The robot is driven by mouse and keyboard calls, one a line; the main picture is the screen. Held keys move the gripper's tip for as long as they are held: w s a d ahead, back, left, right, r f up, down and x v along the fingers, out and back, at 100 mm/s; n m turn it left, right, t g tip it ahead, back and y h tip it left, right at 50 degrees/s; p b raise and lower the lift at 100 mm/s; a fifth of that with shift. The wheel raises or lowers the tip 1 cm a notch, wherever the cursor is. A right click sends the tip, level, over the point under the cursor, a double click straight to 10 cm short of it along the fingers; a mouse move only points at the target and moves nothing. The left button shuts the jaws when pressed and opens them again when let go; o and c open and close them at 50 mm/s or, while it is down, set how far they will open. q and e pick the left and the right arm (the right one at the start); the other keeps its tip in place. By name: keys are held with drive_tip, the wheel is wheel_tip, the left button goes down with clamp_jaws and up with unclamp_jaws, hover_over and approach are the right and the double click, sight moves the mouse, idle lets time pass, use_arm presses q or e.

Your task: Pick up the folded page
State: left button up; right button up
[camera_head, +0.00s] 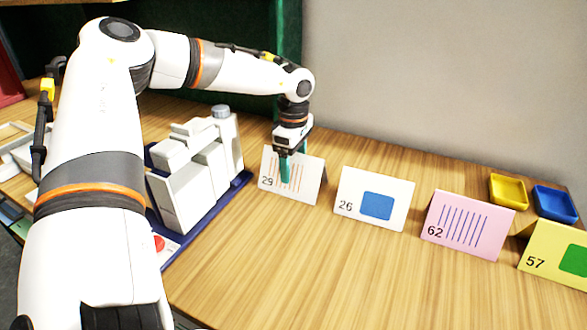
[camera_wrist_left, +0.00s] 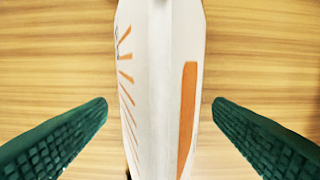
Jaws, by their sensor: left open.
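A white folded page marked 29 with orange stripes (camera_head: 306,182) stands like a tent on the wooden table, at the left end of a row of folded pages. In the left wrist view the page (camera_wrist_left: 155,60) runs upright through the middle, with orange stripes on one face and an orange bar on the other. My left gripper (camera_head: 287,168) is over this page. Its green fingers (camera_wrist_left: 160,104) are open, one on each side of the page, with gaps showing on both sides. My right gripper is not in view.
More folded pages stand to the right: white 26 (camera_head: 346,190), pink 62 (camera_head: 486,221) and yellow 57 (camera_head: 540,250). Yellow (camera_head: 508,190) and blue (camera_head: 555,203) trays sit behind them. A grey-white machine (camera_head: 185,190) on a blue base stands left. The front table is clear.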

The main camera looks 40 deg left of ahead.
use_arm(q)
drive_tip(key=c, duration=1)
drive_tip(key=shift+r, duration=0.1)
